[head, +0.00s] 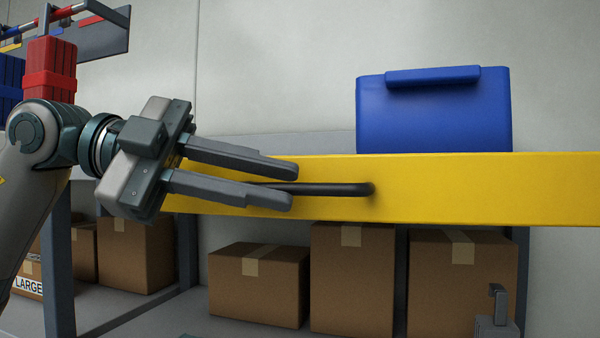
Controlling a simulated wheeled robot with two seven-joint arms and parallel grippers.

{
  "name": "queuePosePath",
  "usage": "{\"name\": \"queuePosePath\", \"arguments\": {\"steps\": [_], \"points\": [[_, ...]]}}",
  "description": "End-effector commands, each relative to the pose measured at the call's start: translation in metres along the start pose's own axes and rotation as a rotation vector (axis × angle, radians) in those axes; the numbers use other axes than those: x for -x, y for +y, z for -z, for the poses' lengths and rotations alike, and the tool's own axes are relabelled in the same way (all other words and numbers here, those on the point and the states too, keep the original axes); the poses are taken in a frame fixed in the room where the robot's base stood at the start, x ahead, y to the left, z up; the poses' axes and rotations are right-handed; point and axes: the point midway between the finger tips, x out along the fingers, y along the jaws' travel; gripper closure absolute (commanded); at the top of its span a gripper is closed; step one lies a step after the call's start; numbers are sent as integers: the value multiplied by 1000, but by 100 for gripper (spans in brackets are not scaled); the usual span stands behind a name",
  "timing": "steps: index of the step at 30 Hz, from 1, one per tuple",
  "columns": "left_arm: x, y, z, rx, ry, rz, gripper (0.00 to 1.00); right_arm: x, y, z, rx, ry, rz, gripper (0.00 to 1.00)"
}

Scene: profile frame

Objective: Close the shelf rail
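The shelf rail is a long yellow beam (480,190) across the middle and right of the head view. A dark bar handle (345,189) runs along its front face. My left gripper (293,186) comes in from the left and is open. One finger shows above the handle's left part and the other below it, with the bar between them in the picture. Whether the fingers touch the bar cannot be told. The handle's left end is partly hidden by the lower finger. A grey part that looks like my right gripper (497,310) shows at the bottom right, mostly cut off.
A blue case (433,112) stands on the shelf behind the rail. Several cardboard boxes (352,280) sit on a lower shelf below it. Red crates (50,70) and a grey upright (58,270) are at the left. The space in front of the rail's right half looks clear.

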Motion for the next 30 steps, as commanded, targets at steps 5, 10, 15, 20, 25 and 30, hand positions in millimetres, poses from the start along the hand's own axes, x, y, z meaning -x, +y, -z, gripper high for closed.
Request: {"name": "queuePosePath", "arguments": {"steps": [5, 10, 15, 20, 25, 30], "points": [[-25, -1, 2, -1, 2, -3, 82, 11, 0, 1, 0, 0, 0, 69], [-36, 0, 0, 0, 0, -1, 82, 14, 1, 1, 1, -1, -1, 69], [-39, 0, 0, -1, -1, 0, 82, 14, 2, 0, 1, -2, -2, 69], [-39, 0, 0, -1, 0, 0, 82, 14, 2, 0, 2, -2, -2, 69], [-39, 0, 0, -1, 0, 0, 100, 14, 2, 0, 2, -3, -1, 69], [-38, -2, 1, -1, 0, 0, 100, 15, 2, 0, 2, -3, -1, 69]]}}
